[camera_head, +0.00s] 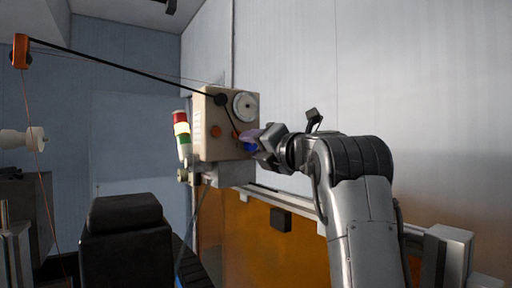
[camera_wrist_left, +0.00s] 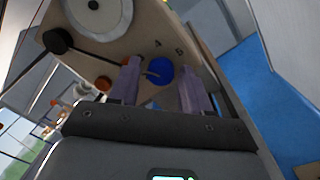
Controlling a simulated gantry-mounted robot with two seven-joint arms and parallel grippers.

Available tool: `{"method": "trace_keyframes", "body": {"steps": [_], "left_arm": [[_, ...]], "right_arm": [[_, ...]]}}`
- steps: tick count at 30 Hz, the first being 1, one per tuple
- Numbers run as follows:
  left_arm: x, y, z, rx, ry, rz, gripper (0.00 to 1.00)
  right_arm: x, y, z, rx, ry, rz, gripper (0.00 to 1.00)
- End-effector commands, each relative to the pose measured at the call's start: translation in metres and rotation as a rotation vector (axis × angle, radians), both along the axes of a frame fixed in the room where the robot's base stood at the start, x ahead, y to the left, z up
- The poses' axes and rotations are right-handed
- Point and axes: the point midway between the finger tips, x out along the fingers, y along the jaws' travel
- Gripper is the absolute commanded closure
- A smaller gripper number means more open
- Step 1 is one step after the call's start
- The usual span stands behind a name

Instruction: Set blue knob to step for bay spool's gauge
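The blue knob (camera_head: 250,148) is on the lower right of the beige control box (camera_head: 213,125) and shows clearly in the left wrist view (camera_wrist_left: 160,70). Marks that look like 4 and 5 are printed above it; its pointer setting cannot be read. My left gripper (camera_head: 246,141) is at the box face. In the left wrist view its two purple fingers (camera_wrist_left: 161,72) are apart, one on each side of the knob, with small gaps visible. Whether they touch it in depth cannot be told. A white spool (camera_head: 18,138) is at the far left; no gauge is readable. My right gripper is out of view.
A white dial (camera_head: 245,107) and an orange button (camera_head: 216,131) are on the box. A black cable runs to an orange pulley (camera_head: 20,51). A black seat-like block (camera_head: 124,215) is in front.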

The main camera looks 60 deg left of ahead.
Motion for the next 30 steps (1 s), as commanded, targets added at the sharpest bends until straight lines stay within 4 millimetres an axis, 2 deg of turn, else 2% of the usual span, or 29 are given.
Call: {"method": "trace_keyframes", "body": {"steps": [10,14,30], "left_arm": [[0.001,0.0,-0.001,-0.002,0.001,-0.001,0.43],[0.002,-0.007,-0.002,-0.001,0.001,-0.002,0.43],[0.009,-0.089,-0.005,0.001,0.002,-0.001,0.43]], "right_arm": [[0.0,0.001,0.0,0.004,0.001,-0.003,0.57],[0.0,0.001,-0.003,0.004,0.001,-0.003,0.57],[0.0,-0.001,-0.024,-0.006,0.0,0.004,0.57]]}}
